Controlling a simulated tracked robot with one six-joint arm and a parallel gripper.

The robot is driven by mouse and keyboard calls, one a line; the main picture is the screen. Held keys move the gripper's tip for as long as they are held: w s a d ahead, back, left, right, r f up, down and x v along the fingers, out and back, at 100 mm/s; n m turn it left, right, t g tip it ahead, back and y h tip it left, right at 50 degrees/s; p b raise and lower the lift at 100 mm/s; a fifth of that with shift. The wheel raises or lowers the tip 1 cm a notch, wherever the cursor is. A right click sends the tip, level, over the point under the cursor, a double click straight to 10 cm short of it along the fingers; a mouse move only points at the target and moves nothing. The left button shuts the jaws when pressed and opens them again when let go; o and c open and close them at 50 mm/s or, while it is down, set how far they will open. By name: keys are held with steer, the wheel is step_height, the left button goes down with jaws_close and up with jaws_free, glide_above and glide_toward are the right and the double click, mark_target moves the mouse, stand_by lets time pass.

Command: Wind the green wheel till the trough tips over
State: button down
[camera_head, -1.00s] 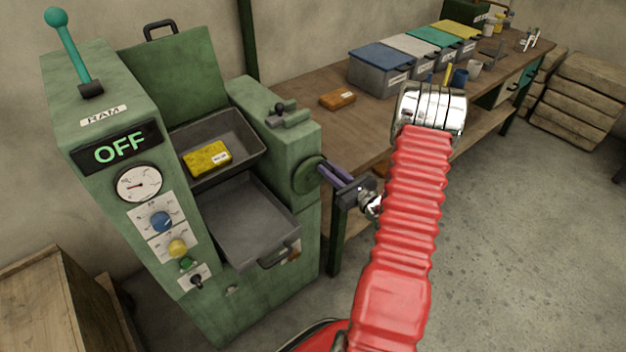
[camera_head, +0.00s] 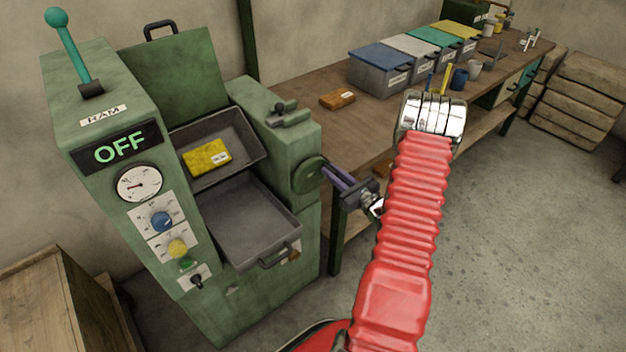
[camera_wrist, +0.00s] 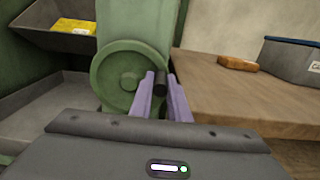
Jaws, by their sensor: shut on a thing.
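The green wheel (camera_head: 306,174) sits on the right side of the green machine, and it also shows in the wrist view (camera_wrist: 112,82). My gripper (camera_head: 328,172) reaches it from the right. In the wrist view, its two purple fingers (camera_wrist: 160,92) are shut on the wheel's dark handle (camera_wrist: 160,80), at the wheel's right side. The dark grey trough (camera_head: 235,150) is tilted inside the machine, with a yellow block (camera_head: 207,157) with a white label lying in it. Below it is a grey tray (camera_head: 240,225) with a front handle.
The machine's panel (camera_head: 121,149) reads OFF, with a gauge and knobs below. A wooden bench (camera_head: 380,125) stands close behind my gripper, with an orange-brown block (camera_head: 337,100) and several lidded bins (camera_head: 385,72). The floor at right is clear.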

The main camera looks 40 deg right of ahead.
steer(key=shift+d+f, duration=0.3)
steer(key=shift+f, duration=0.3)
steer(key=shift+f, duration=0.1)
steer(key=shift+f, duration=0.85)
steer(key=shift+a+f, duration=0.35)
steer(key=shift+f, duration=0.45)
